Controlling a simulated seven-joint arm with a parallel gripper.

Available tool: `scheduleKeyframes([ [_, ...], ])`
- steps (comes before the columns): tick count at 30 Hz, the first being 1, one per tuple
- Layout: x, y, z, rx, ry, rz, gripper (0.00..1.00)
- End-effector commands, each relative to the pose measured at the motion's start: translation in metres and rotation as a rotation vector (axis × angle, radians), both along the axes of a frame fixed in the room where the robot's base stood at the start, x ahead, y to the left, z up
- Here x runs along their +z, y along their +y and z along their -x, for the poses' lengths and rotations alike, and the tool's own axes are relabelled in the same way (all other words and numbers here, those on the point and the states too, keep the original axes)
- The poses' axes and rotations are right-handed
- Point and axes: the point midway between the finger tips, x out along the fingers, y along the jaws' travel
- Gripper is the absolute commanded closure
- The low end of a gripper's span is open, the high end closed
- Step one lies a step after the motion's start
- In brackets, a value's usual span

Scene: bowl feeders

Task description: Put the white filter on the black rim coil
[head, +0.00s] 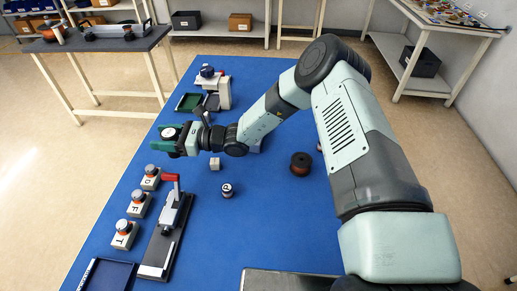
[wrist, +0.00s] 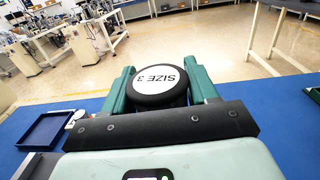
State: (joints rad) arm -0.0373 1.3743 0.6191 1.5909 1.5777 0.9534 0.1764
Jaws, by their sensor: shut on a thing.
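My gripper (head: 168,139) has green fingers and is shut on a round part (head: 169,132) above the far left of the blue table. In the wrist view this round part (wrist: 158,78) has a white face marked "SIZE 3" and a black edge, and sits between the two fingers (wrist: 160,88). It looks like the white filter, but I cannot be sure. A coil with black rims and a red-brown winding (head: 300,164) stands on the table, right of the gripper and apart from it.
A red-handled clamp fixture (head: 168,225) and lettered blocks (head: 138,204) line the left. A green tray (head: 188,102) lies at the back, a blue tray (head: 107,275) at the front left.

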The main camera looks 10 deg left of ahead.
Motion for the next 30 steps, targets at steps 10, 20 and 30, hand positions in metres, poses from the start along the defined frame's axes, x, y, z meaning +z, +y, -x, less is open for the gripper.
scheduleKeyframes([
  [10, 0.014, -0.102, -0.051, -0.159, -0.005, 0.001, 0.73],
  [20, 0.037, -0.275, -0.082, -0.425, -0.005, 0.002, 0.73],
  [30, 0.051, -0.375, -0.071, -0.594, -0.003, 0.001, 0.73],
])
